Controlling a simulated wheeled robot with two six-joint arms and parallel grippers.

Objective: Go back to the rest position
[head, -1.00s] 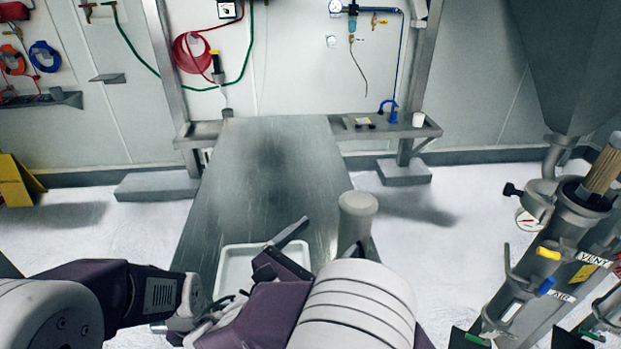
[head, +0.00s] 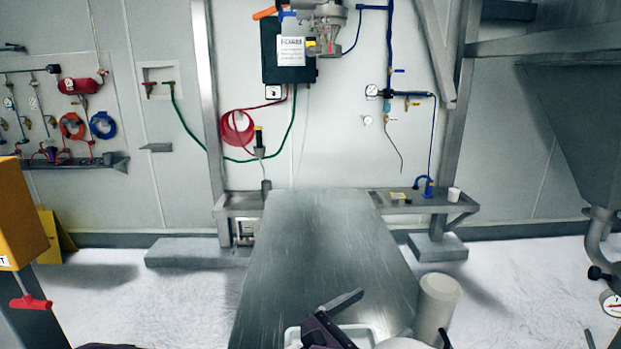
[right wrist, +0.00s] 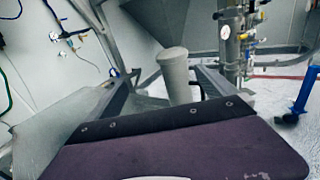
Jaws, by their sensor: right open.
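My right gripper (head: 394,316) is low in the head view, over the near end of the metal table (head: 320,240). Its dark fingers stand wide apart with nothing held between them. In the right wrist view the open fingers (right wrist: 163,88) frame a pale grey cylinder (right wrist: 176,75), which stands beyond them. The cylinder also shows in the head view (head: 436,302), upright at the table's right edge. My left gripper is not in view; only a dark sliver shows at the bottom left edge.
A white tray (head: 293,336) on the table is partly hidden by my right gripper. The far table top is clear. A wall shelf (head: 400,206) carries a white cup (head: 453,194). An orange box (head: 20,215) is at left, a steel hopper (head: 575,130) at right.

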